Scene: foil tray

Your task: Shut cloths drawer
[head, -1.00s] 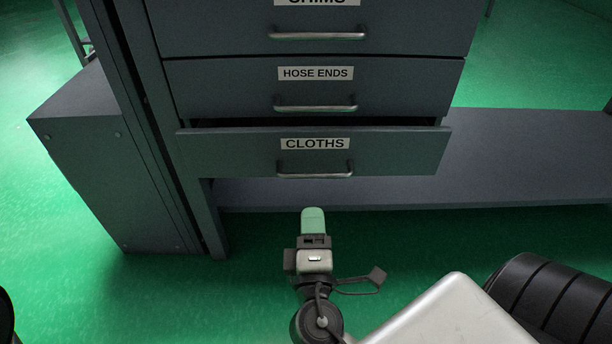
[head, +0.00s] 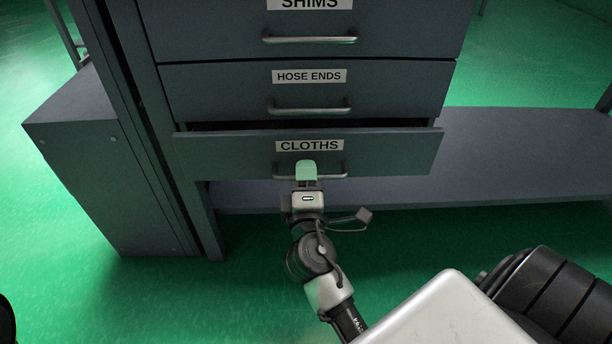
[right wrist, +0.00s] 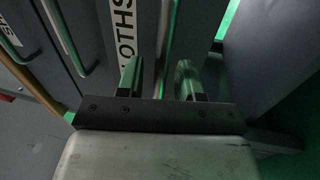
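The cloths drawer (head: 225,155) is the lowest drawer of a dark grey cabinet in the head view. It stands out a little, with a dark gap above its front. Its metal handle (head: 332,174) is partly hidden behind my right gripper (head: 306,168). In the right wrist view, the green-tipped fingers of this gripper (right wrist: 159,82) are apart, and the handle (right wrist: 169,42) shows between them. I cannot tell whether the fingers touch it. The gripper holds nothing. My left gripper is not in view.
The hose ends drawer (head: 220,90) above is shut, as is the shims drawer (head: 210,30). A low grey shelf (head: 520,160) runs to the right below the drawers. A grey box-shaped part (head: 80,170) stands at left. The green floor in front is clear.

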